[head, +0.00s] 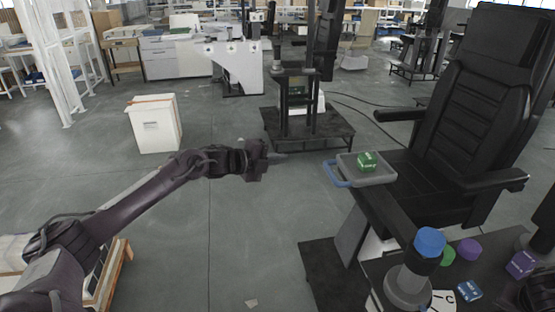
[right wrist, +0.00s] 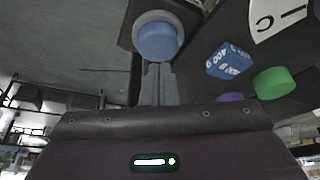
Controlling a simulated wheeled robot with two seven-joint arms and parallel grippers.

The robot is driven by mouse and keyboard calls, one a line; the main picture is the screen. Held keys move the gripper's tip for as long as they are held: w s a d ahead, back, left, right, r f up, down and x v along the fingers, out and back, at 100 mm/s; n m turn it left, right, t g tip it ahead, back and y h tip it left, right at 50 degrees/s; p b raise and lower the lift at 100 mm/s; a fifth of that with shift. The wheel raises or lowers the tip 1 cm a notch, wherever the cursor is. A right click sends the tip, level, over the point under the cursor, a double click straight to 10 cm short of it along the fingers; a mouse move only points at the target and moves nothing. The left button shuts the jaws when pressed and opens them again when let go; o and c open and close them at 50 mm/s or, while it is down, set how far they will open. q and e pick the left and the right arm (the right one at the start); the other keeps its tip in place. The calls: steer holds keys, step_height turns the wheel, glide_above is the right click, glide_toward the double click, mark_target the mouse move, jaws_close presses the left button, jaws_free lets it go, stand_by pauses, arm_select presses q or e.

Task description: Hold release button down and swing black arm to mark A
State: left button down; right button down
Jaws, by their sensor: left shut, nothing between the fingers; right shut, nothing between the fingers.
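A blue round button (head: 430,241) caps a grey cylindrical post (head: 406,286) at lower right. The black arm (head: 385,208) runs from this post up-left toward a grey tray (head: 366,172) with a blue handle. A white card (head: 443,301) with a letter C lies beside the post; no mark A is readable. My left gripper (head: 279,156) is shut and empty, left of the tray. In the right wrist view, my right gripper (right wrist: 157,82) is shut and empty, its tips pointing at the blue button (right wrist: 157,40). I cannot tell whether they touch it.
A green box (head: 367,161) sits on the tray. A black chair (head: 490,110) stands behind it. Open floor lies left.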

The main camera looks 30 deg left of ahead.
steer(key=shift+r+p, duration=1.9)
